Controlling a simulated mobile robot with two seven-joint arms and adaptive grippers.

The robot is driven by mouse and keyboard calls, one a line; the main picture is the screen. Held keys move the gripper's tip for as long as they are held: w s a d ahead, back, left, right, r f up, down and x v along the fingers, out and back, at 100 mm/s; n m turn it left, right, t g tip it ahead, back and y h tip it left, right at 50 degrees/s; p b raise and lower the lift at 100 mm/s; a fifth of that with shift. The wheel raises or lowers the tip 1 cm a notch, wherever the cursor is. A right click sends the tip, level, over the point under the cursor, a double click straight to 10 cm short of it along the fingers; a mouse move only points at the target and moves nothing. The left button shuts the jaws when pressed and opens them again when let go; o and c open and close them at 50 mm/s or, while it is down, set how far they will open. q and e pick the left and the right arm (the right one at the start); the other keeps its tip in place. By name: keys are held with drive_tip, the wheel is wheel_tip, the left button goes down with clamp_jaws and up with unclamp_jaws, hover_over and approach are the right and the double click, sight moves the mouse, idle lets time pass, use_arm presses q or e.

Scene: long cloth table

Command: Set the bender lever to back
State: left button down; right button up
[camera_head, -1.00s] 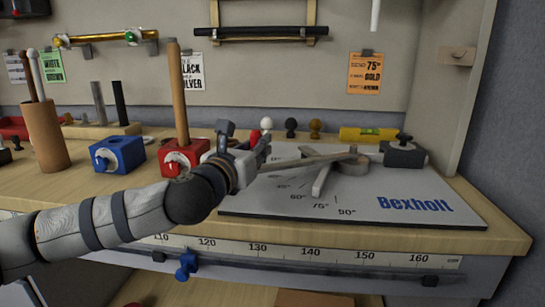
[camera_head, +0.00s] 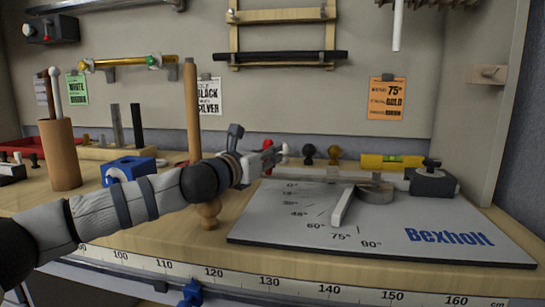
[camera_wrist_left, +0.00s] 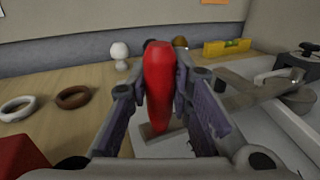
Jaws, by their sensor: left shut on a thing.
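The bender is a grey Bexholt plate (camera_head: 300,232) with angle marks and a round pivot (camera_head: 376,193) near its back. A pale arm (camera_head: 343,207) on it points forward between the middle marks. My left gripper (camera_head: 276,156) is at the back left of the plate, beyond the 0° mark. In the left wrist view, its two fingers (camera_wrist_left: 160,105) are closed around an upright red handle (camera_wrist_left: 159,80), which appears to be the bender lever's grip. My right gripper is in no view.
Dark and brown knobs (camera_head: 309,154) stand behind the gripper. A blue block (camera_head: 128,167) and a wooden cup (camera_head: 60,155) are at left.

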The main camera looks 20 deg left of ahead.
use_arm(q)
drive_tip(key=c, duration=1.4)
unclamp_jaws()
wheel_tip(320, 180, up, 10)
